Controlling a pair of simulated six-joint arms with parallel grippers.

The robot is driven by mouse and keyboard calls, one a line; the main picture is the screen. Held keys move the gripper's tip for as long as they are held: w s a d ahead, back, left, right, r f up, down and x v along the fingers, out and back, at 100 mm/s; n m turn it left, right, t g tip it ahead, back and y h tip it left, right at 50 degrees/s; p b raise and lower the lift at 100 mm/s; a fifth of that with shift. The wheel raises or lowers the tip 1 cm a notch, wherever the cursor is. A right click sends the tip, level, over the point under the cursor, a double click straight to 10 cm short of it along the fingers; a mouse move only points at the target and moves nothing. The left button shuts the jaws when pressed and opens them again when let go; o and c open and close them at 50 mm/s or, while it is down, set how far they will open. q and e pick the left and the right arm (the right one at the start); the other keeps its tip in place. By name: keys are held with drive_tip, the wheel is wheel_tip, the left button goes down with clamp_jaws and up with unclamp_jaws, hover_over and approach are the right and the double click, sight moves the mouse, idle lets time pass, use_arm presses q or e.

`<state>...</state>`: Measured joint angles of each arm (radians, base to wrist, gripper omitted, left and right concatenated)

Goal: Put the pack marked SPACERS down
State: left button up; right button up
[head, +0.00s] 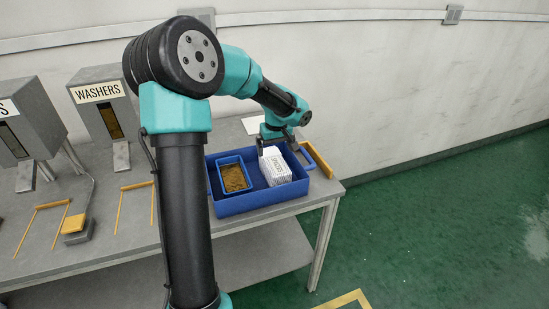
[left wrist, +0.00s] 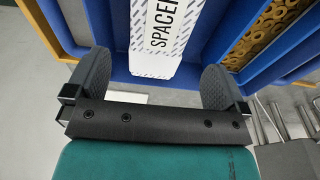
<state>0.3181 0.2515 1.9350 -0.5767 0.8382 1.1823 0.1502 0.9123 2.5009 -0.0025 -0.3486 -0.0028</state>
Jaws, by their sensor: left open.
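The white pack marked SPACERS (head: 277,170) stands in the right part of a blue crate (head: 262,203) on the table. In the left wrist view the pack (left wrist: 158,38) shows its label and hatched edges, just beyond my fingers. My left gripper (head: 277,142) is over the back of the crate, close to the pack. In the left wrist view its two dark fingers (left wrist: 158,82) are wide apart, with gaps on both sides of the pack. The pack's underside is hidden. My right gripper is not in view.
A smaller blue bin (head: 220,160) of brass-coloured parts sits in the crate, left of the pack. A grey WASHERS dispenser (head: 104,108) and yellow-marked spots are on the left of the table.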

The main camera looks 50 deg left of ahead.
use_arm(q)
drive_tip(key=shift+d+r, duration=0.2)
drive_tip(key=shift+r, duration=1.2)
